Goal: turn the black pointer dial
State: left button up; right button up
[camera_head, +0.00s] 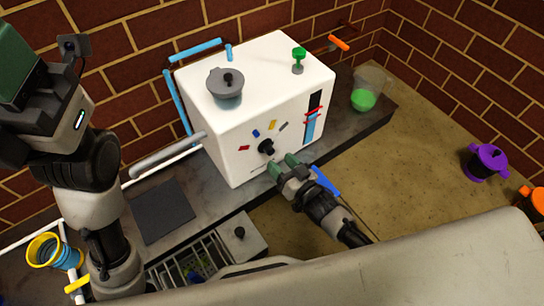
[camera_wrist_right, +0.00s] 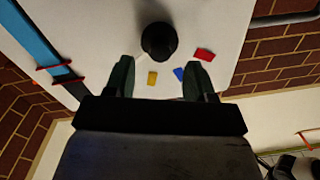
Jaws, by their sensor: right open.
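The black pointer dial (camera_head: 266,147) sticks out from the front of a white box (camera_head: 245,160). Its round black knob (camera_wrist_right: 158,41) is at the top middle of the right wrist view; I cannot tell where its pointer is set. Red (camera_head: 244,148), blue (camera_head: 256,133), yellow (camera_head: 272,124) and grey (camera_head: 284,126) marks surround it. My right gripper (camera_head: 280,164) is open just in front of and below the dial. In the wrist view its two fingers (camera_wrist_right: 160,77) are apart, with the knob beyond their tips and nothing between them. My left gripper's fingers are not seen.
A grey lidded pot (camera_head: 226,92) and a green knob (camera_head: 298,58) are on top of the box. A slider with a red handle (camera_head: 313,112) is to the dial's right. A beaker of green liquid (camera_head: 366,96) stands beside the box.

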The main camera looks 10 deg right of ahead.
aim_at(272, 154)
jog(key=b+x, duration=0.1)
jog(key=x, duration=0.4)
jog(key=shift+b, duration=0.35)
jog(key=shift+s, duration=0.1)
jog(key=c, duration=0.9)
